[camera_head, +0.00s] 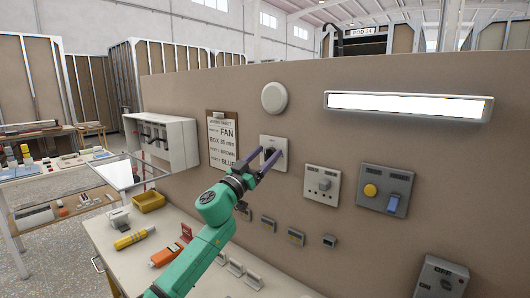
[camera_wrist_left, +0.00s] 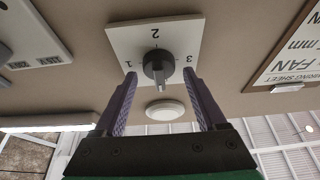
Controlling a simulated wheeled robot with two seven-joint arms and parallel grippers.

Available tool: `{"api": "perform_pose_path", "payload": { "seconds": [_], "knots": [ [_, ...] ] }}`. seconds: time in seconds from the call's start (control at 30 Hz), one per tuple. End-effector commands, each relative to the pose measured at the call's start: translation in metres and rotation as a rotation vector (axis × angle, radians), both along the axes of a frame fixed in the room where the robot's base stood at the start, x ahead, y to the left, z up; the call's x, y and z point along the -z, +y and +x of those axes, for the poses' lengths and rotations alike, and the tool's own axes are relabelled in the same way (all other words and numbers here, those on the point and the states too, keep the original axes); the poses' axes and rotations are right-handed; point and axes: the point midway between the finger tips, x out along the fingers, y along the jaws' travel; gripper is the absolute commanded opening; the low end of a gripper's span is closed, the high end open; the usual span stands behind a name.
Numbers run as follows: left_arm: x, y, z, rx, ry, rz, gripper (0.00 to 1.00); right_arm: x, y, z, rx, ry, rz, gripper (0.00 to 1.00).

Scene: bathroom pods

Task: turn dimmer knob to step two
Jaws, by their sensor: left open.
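The dimmer knob is a dark round knob (camera_wrist_left: 157,65) with a grey pointer bar on a white square plate (camera_wrist_left: 185,38) marked 1, 2 and 3. In the left wrist view, the bar extends toward the picture's bottom, while the 2 is at the top, the 1 at left and the 3 at right. In the head view the plate (camera_head: 287,164) is on the wall and the knob is partly hidden by my finger. My left gripper (camera_head: 259,154) is open, its purple fingers pointing at the plate. In the wrist view the fingertips (camera_wrist_left: 160,76) flank the knob, apparently without touching it.
A clipboard sheet (camera_head: 222,138) hangs left of the plate. A switch plate (camera_head: 322,184) and a panel with yellow button and blue rocker (camera_head: 383,190) are to the right. A lit lamp (camera_head: 408,104) and round disc (camera_head: 274,97) are above. Small parts lie on the bench (camera_head: 110,240) below.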

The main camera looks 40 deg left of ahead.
Motion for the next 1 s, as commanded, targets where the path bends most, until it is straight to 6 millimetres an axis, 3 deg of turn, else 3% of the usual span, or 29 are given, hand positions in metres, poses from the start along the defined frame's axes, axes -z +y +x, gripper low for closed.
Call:
{"api": "perform_pose_path", "payload": {
  "seconds": [0.17,0.37,0.73,1.0],
  "knots": [
    [0.0005,-0.0001,0.0000,0.000,0.000,0.000,0.73,0.0005,-0.0002,0.0003,0.000,0.000,0.000,0.50],
    [0.0005,-0.0001,-0.0002,0.000,0.000,0.000,0.01,0.0005,-0.0001,0.0003,0.000,0.000,0.000,0.50],
    [0.0006,-0.0003,-0.0004,0.002,0.000,0.041,0.00,0.0013,0.0001,0.0000,0.000,0.000,0.000,0.50],
    [0.0007,-0.0003,-0.0004,-0.001,0.004,0.194,0.00,0.0035,0.0002,-0.0001,0.000,0.001,0.000,0.50]
  ]
}}
